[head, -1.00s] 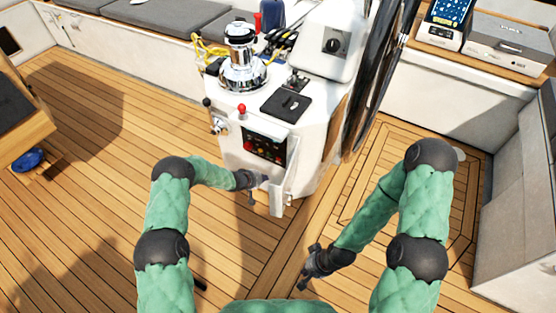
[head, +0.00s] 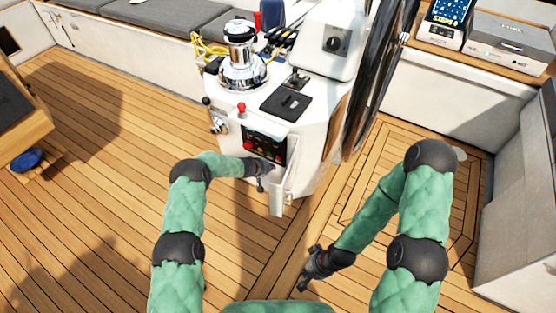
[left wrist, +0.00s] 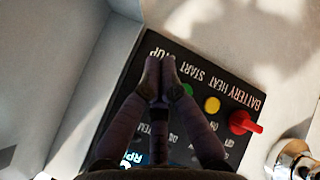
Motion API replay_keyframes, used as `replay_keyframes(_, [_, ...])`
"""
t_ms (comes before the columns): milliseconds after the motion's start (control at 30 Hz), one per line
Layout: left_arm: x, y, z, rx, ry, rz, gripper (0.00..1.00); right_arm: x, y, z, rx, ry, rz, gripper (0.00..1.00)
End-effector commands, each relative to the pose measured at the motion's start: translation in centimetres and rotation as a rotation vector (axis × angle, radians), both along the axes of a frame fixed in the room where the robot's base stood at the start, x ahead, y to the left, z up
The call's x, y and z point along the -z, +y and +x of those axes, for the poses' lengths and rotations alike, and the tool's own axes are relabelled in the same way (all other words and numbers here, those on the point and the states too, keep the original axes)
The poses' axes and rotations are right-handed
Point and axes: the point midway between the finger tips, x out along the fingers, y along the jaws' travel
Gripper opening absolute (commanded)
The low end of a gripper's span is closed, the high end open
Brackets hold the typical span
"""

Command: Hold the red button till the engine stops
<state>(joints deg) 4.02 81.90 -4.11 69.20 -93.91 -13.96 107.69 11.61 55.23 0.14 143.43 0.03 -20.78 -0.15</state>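The black engine panel (head: 265,147) is on the front of the white pedestal. The left wrist view shows its labels, upside down, BATTERY, HEAT, START and STOP (left wrist: 158,52). A red knob (left wrist: 243,122) is at BATTERY, a yellow button (left wrist: 212,104) at HEAT and a green one (left wrist: 187,89) at START. The button at STOP is hidden behind my left gripper (left wrist: 162,68), whose fingertips are together and empty. Contact cannot be told. In the head view my left gripper (head: 260,178) is at the panel's lower edge. My right gripper (head: 308,275) hangs low, away from the pedestal; its fingers are unclear.
A white flap (head: 278,197) stands open beside the panel, close to my left gripper. A red-topped lever (head: 241,108) and a chrome winch (head: 241,70) are above. The steering wheel (head: 382,80) is at the right. Teak floor (head: 90,210) is clear at the left.

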Motion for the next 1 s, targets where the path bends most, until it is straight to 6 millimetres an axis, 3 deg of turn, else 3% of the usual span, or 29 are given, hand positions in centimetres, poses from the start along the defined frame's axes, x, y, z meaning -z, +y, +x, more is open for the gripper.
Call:
replay_keyframes(400, [-0.1,-1.1,1.9,0.0,-0.001,0.001,0.0,-0.1,0.0,0.0,0.0,0.0,0.0,0.0])
replay_keyframes(1000, [-0.1,-1.1,2.0,-0.001,0.0,0.001,0.0,-0.1,0.0,0.0,0.0,0.0,0.0,0.0])
